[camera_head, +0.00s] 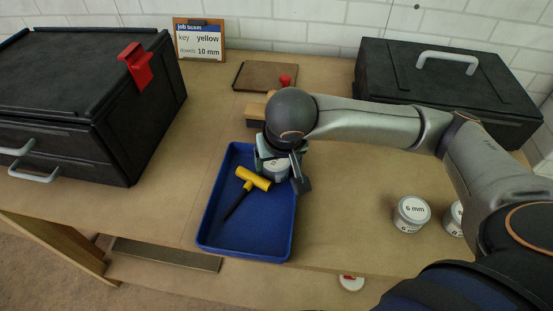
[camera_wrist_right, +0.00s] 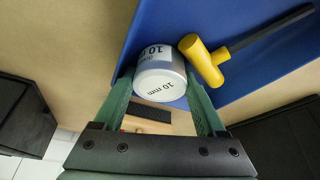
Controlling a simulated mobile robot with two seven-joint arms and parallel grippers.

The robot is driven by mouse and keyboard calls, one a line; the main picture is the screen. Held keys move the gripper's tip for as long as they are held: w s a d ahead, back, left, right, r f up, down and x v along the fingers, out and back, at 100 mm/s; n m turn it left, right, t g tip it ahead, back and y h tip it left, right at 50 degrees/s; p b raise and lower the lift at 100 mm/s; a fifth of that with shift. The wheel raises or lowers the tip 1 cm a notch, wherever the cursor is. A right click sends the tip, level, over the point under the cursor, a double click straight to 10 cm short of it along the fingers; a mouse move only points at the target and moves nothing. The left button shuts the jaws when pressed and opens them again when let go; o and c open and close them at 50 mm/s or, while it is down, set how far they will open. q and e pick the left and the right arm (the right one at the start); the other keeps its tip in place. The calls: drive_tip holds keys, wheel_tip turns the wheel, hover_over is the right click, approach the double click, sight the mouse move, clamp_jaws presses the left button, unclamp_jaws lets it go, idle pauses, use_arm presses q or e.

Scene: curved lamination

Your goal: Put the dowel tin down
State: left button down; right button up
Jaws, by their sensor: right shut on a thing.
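The dowel tin (camera_wrist_right: 160,78) is a white cylinder labelled 10 mm. In the right wrist view it sits between the two green fingers of my right gripper (camera_wrist_right: 162,100), which is shut on it. In the head view the tin (camera_head: 276,170) is partly hidden by my right gripper (camera_head: 278,172), over the upper right part of the blue tray (camera_head: 255,225). I cannot tell whether the tin touches the tray floor. A yellow-handled key (camera_head: 252,178) with a dark shaft lies in the tray, just left of the tin. My left gripper is not in view.
Two tins, one marked 6 mm (camera_head: 411,213), stand right of the tray. A black chest with a red latch (camera_head: 136,64) is at left, a black case (camera_head: 440,85) at back right. A job card (camera_head: 199,40) reads yellow key, 10 mm dowels. The bench between tray and tins is clear.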

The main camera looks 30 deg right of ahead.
drive_tip(key=o, duration=1.1)
drive_tip(key=shift+f, duration=0.1)
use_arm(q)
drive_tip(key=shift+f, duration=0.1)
use_arm(e)
drive_tip(key=shift+r, duration=0.2)
drive_tip(key=shift+r+p, duration=0.3)
drive_tip(key=shift+r, duration=0.05)
use_arm(q)
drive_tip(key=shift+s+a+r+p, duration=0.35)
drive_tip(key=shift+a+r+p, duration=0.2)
drive_tip(key=shift+p, duration=0.2)
use_arm(e)
drive_tip(key=v, duration=1.1)
drive_tip(key=shift+s+r, duration=0.15)
drive_tip(key=shift+s, duration=0.05)
